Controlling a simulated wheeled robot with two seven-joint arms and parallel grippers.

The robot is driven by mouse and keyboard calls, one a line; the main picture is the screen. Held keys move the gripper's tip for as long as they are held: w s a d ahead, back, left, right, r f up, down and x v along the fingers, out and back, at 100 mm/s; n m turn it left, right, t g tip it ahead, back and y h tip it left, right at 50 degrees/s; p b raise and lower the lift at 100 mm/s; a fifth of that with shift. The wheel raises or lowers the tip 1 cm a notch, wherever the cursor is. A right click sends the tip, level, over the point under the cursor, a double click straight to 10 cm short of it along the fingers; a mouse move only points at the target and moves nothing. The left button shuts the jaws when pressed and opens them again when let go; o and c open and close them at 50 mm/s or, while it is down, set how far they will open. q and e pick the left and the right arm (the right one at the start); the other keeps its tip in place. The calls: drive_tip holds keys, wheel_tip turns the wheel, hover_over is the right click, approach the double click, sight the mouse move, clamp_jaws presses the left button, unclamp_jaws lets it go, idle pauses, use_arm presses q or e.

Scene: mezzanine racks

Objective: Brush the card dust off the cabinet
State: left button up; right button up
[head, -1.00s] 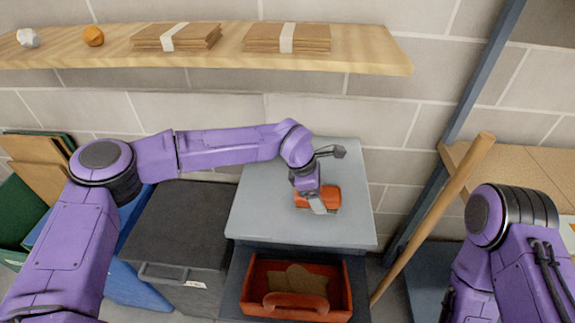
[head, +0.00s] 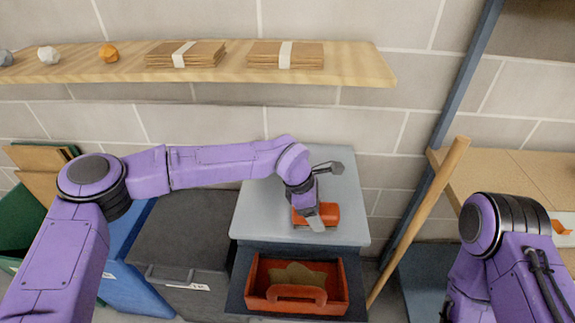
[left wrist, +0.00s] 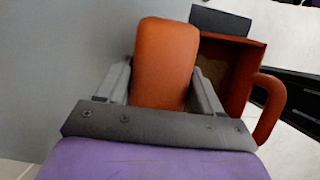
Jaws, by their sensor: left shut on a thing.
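An orange-red brush (head: 329,212) rests on or just above the grey cabinet (head: 265,205) top, near its front edge. My left gripper (head: 315,218) is shut on it from above. In the left wrist view the brush's orange back (left wrist: 166,62) stands between the two grey fingers; its bristles are hidden there. A red, open pan (head: 257,282) with a looped handle sits lower, in front of the cabinet top, with brown card bits (head: 296,275) in it. I can make out no clear dust on the visible top. My right gripper is out of view; only its arm shows.
A wooden shelf (head: 361,66) with banded card stacks (head: 285,55) hangs above. A dark lidded bin (head: 185,235) stands left of the cabinet. A wooden pole (head: 420,220) leans at the right, between the cabinet and my right arm.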

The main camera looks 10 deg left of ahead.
use_arm(q)
drive_tip(key=shift+w+r+p, duration=0.15)
drive_tip(key=shift+r+p, duration=0.45)
drive_tip(key=shift+r, duration=0.25)
drive_tip(key=shift+r+p, duration=1.45)
drive_tip(key=shift+r, duration=0.4)
